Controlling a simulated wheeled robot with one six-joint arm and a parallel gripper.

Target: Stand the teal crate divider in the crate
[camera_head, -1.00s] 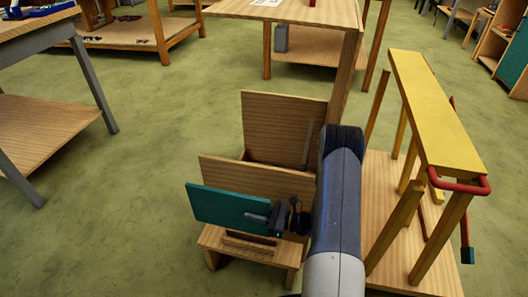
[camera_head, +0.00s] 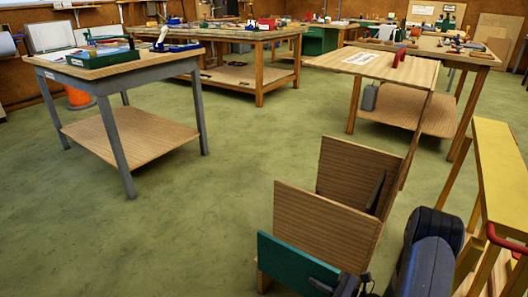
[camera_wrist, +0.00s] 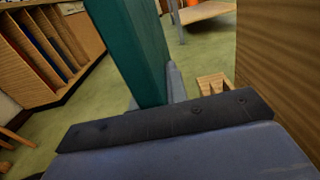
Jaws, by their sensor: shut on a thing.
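The teal crate divider (camera_head: 292,264) is a flat panel at the lower middle of the head view. My gripper (camera_head: 324,286) is shut on its right part; the panel stands on edge. In the wrist view the divider (camera_wrist: 132,45) rises upright from the jaws. What looks like the wooden crate shows as upright boards, a front one (camera_head: 325,222) and a rear one (camera_head: 358,172), just behind the divider. The divider overlaps the front board in the picture; I cannot tell whether they touch. The crate's base is mostly hidden or out of frame.
A yellow-topped wooden stand (camera_head: 502,165) with a red handle is close on the right, beside my arm. A wooden table (camera_head: 385,70) stands behind the crate. A grey-legged bench (camera_head: 120,65) is at the left. Green floor (camera_head: 190,220) is clear left of the crate.

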